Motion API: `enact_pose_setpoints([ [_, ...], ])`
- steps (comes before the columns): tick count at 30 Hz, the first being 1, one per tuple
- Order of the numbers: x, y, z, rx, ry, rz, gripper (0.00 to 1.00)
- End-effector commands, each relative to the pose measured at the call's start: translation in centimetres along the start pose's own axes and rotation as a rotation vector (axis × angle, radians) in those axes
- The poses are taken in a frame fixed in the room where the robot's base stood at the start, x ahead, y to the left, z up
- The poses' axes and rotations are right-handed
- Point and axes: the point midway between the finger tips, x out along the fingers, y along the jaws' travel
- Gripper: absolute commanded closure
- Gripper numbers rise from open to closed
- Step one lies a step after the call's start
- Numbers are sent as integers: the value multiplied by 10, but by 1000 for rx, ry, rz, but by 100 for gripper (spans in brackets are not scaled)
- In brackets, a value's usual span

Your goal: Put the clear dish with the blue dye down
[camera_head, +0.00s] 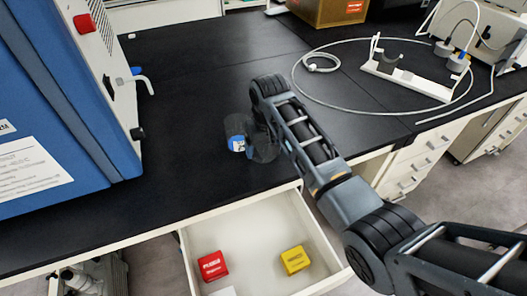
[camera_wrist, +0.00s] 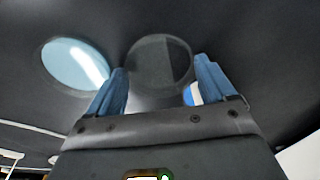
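My gripper (camera_wrist: 161,70) has its two blue fingers on either side of a clear round dish (camera_wrist: 160,62), with their tips at its edges. The dish looks grey and see-through. In the head view a dark see-through shape (camera_head: 264,150) shows beside my wrist, low over the black bench; any gap beneath cannot be judged. A blue and white patch (camera_head: 237,143) shows just left of it, and also behind the right finger in the wrist view (camera_wrist: 192,94). I cannot tell whether this patch is dye. A pale blue disc (camera_wrist: 75,62) lies left of the fingers in the wrist view.
A blue machine (camera_head: 60,100) stands at the left of the bench (camera_head: 190,60). The open drawer (camera_head: 255,225) below holds a red box (camera_head: 212,265) and a yellow box (camera_head: 295,259). A white stand (camera_head: 405,77) and looped tube are at right. The bench behind my wrist is clear.

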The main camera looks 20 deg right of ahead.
Motion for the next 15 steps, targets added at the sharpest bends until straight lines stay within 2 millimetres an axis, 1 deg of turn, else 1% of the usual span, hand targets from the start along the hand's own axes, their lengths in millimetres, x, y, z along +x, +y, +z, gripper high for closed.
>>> enact_pose_setpoints([
  [1, 0, 0, 0, 0, 0, 0, 24],
  [10, 0, 0, 0, 0, -1, 0, 53],
  [15, 0, 0, 0, 0, -1, 0, 53],
])
